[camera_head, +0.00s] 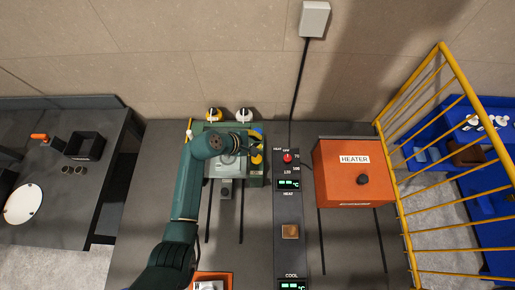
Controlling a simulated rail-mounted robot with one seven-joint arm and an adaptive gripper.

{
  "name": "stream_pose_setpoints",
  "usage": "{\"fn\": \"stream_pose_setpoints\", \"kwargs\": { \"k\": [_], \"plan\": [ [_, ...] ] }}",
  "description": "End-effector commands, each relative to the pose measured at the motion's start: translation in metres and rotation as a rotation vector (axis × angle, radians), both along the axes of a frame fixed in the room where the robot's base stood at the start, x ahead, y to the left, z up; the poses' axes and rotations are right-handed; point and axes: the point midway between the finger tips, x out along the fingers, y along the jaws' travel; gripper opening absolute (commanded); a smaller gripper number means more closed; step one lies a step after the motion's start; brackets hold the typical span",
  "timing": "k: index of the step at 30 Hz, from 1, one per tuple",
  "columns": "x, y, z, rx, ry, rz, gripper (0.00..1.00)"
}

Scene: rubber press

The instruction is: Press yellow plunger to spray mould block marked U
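My green arm reaches up the bench to a green station (254,180). My gripper (256,150) is small and dark at the station's right side, next to yellow parts (257,160). I cannot tell whether one of these is the yellow plunger, whether my gripper touches it, or whether the fingers are open or shut. A pale grey block or plate (222,168) sits on the station, partly covered by my arm; no U mark is readable.
A control strip (287,215) with a red knob (287,157) and a brown block (290,231) lies right of the station. Beyond it are an orange heater (350,180) and a yellow railing (450,190). An orange-edged tray (222,275) is at the front.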

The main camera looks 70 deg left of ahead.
Motion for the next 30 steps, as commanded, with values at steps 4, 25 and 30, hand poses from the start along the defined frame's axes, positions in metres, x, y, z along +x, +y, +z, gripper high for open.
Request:
{"fn": "stream_pose_setpoints", "kwargs": {
  "k": [4, 25, 30],
  "plan": [
    [0.000, 0.000, 0.001, 0.002, 0.000, -0.001, 0.00],
    [0.001, 0.000, -0.063, 0.003, 0.001, -0.003, 0.00],
    [0.001, 0.000, -0.081, 0.002, 0.000, -0.003, 0.00]
  ]
}}
